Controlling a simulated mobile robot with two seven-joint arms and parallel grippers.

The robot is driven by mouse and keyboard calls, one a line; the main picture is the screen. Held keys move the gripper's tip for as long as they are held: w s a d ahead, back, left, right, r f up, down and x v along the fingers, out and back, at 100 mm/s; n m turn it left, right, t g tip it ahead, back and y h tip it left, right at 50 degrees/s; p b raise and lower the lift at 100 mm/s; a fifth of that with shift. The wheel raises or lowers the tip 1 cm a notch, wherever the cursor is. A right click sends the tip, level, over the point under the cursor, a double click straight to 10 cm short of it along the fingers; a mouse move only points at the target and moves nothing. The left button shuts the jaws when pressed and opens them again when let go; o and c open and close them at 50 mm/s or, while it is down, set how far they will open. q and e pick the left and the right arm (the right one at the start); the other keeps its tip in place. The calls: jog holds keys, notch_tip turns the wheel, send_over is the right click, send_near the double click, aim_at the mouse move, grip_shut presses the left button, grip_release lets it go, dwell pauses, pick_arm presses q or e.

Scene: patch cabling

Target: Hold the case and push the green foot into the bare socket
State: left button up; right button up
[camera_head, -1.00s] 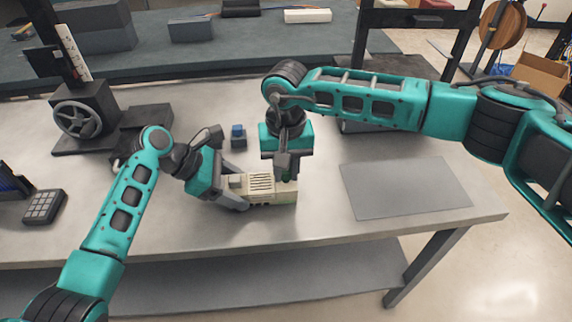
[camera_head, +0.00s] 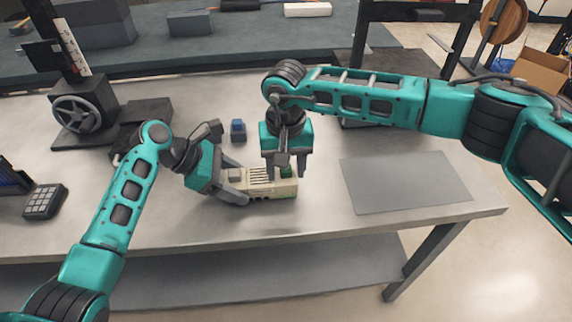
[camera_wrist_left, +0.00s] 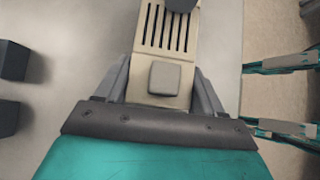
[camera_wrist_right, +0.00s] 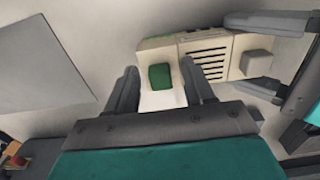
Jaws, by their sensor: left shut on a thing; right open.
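The beige case (camera_head: 262,181) with dark slots lies on the bench. The green foot (camera_head: 287,171) stands at the case's right end and shows as a green block (camera_wrist_right: 160,77) on the beige surface in the right wrist view. My right gripper (camera_head: 291,165) is open just above it, with one finger to either side. The socket is hidden under the foot, and I cannot tell how deep the foot sits.
A small blue block (camera_head: 238,131) stands behind the case. A grey mat (camera_head: 405,182) lies to the right. A keypad (camera_head: 43,203) and a stand with a handwheel (camera_head: 77,117) are on the left. The bench in front of the case is clear.

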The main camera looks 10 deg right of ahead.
notch_tip(320, 180, up, 12)
dwell(0.5)
pick_arm(q)
jog(key=o, duration=1.1)
jog(key=shift+o, duration=0.2)
